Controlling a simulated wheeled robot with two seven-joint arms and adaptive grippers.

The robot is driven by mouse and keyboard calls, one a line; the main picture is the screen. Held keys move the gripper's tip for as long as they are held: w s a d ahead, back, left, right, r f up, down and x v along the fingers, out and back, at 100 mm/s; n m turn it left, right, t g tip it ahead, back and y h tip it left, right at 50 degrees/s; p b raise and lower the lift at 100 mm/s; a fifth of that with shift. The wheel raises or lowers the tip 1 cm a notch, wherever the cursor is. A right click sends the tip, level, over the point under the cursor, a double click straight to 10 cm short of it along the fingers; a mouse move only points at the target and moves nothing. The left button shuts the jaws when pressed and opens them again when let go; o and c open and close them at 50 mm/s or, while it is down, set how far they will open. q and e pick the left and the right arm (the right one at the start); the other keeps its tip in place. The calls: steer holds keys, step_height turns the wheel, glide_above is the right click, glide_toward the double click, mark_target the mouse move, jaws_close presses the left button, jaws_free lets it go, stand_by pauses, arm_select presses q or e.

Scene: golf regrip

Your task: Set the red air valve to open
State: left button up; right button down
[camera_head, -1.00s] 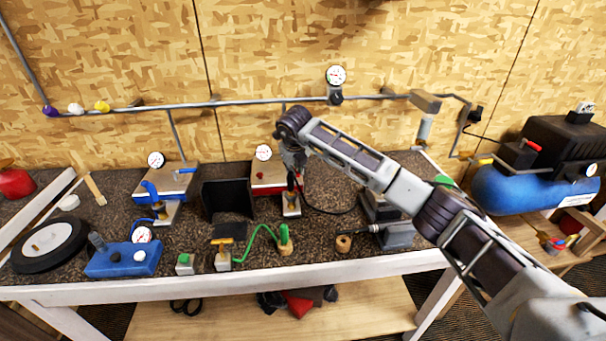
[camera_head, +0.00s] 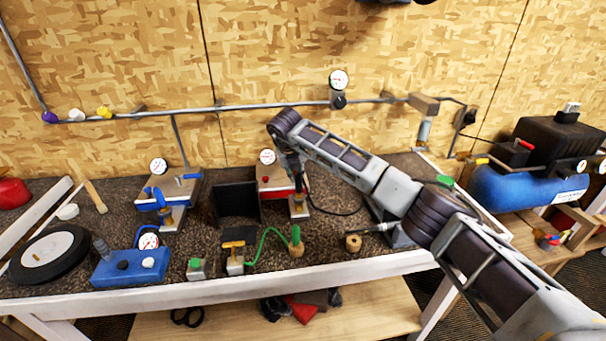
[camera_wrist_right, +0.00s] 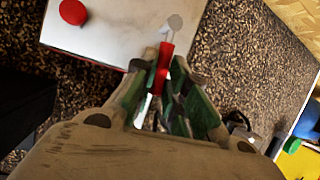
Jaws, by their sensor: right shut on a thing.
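The red station (camera_head: 268,187), a pale-topped box with red sides, stands on the bench near the middle, with a round gauge (camera_head: 267,157) at its back. My right gripper (camera_head: 299,190) points down at its right side. In the right wrist view the red valve handle (camera_wrist_right: 163,66) lies between the green-padded fingers of the right gripper (camera_wrist_right: 168,100), which is shut on it. The handle runs toward a small metal fitting at the plate's edge. A red knob (camera_wrist_right: 73,12) sits on the plate. My left gripper is not in view.
A blue station (camera_head: 168,190) and a black open box (camera_head: 236,202) stand left of the red one. A green hose (camera_head: 270,236) and a wooden plug (camera_head: 353,243) lie in front. A dark cable curves right of the gripper. The blue compressor (camera_head: 525,190) is far right.

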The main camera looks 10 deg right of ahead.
steer(key=shift+a, duration=0.2)
steer(key=shift+a+m, duration=0.1)
steer(key=shift+m, duration=0.3)
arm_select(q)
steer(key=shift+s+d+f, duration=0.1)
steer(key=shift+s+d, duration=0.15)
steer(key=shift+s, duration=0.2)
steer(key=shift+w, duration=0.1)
